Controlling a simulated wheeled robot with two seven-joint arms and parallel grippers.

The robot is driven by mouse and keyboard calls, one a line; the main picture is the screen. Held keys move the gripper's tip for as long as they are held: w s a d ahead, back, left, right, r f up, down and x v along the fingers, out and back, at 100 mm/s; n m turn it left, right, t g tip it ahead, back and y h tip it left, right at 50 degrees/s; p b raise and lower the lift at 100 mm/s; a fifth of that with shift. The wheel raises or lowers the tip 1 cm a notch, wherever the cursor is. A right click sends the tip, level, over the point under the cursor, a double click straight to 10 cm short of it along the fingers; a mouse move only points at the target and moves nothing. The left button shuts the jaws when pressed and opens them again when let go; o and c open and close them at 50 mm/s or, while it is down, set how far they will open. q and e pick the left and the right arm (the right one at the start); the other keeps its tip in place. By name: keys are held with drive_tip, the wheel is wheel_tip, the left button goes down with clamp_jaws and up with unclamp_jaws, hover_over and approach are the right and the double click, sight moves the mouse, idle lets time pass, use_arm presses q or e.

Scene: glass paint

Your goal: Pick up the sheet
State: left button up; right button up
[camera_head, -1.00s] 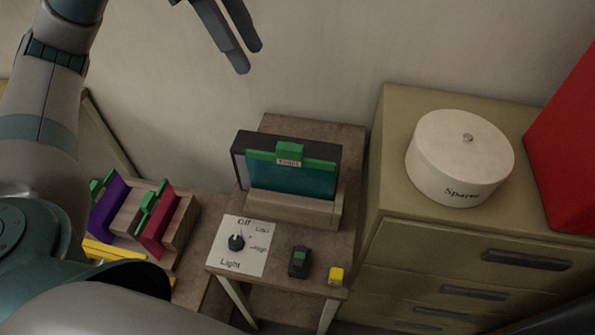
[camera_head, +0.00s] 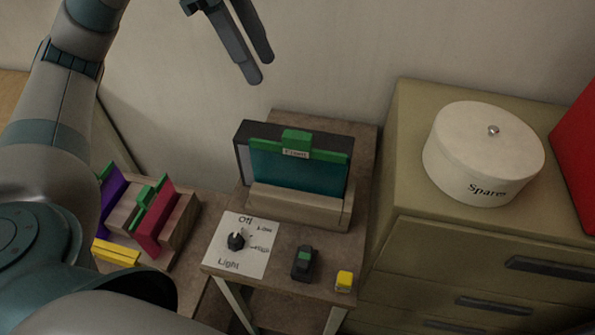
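A teal sheet (camera_head: 297,174) with a green top bar and a small label stands upright in a wooden holder (camera_head: 296,207) on the small brown table, in front of a dark-framed panel. A purple sheet (camera_head: 112,195) and a magenta sheet (camera_head: 155,222) stand in a wooden rack at the lower left. Which sheet the task means cannot be told. My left gripper (camera_head: 263,68) is raised near the wall, above and apart from the teal sheet. Its two fingers are a little apart with nothing between them. My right gripper does not show.
A drawer cabinet (camera_head: 408,190) with a round "Spares" box (camera_head: 483,153) stands right. A red object (camera_head: 578,150) is beyond.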

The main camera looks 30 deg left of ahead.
sight(294, 131)
use_arm(q)
drive_tip(key=shift+f, duration=0.1)
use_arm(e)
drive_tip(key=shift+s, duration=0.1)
